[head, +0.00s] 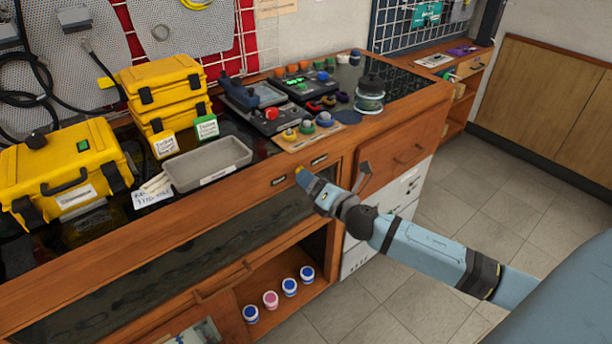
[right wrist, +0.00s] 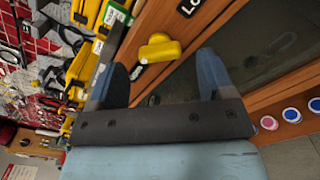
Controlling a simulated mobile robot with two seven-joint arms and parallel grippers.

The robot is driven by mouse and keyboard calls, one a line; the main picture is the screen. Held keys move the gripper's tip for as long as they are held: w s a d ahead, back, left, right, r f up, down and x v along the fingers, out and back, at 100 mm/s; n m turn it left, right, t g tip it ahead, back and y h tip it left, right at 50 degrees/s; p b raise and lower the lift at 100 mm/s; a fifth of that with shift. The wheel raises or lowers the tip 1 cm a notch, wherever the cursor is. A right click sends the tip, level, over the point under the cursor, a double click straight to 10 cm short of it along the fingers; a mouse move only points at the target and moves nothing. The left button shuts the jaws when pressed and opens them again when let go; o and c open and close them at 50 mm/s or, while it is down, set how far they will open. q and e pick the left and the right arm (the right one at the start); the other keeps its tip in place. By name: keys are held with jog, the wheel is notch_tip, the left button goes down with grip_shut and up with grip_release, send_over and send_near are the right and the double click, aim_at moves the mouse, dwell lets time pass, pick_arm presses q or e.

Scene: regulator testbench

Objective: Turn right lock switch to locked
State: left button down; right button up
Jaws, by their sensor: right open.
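A yellow lock switch knob (right wrist: 160,48) sits on the wooden front rail of the bench, between a dark label starting "LO" (right wrist: 190,6) and another dark label (right wrist: 138,72). In the head view only a bit of the yellow knob (head: 298,170) shows at my gripper's tip, between two dark labels. My right gripper (right wrist: 162,62) is open in the right wrist view, with the knob ahead between its fingers and a gap on each side. In the head view my right gripper (head: 308,182) reaches the rail from the right. My left gripper is not in view.
A grey tray (head: 208,164), yellow cases (head: 70,175) and a control panel (head: 272,108) stand on the bench top. Several small jars (head: 270,299) stand on the shelf below. Floor at right is clear.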

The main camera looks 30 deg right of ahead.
jog(key=shift+w+a, duration=0.1)
jog(key=shift+w, duration=1.4)
jog(key=c, duration=0.9)
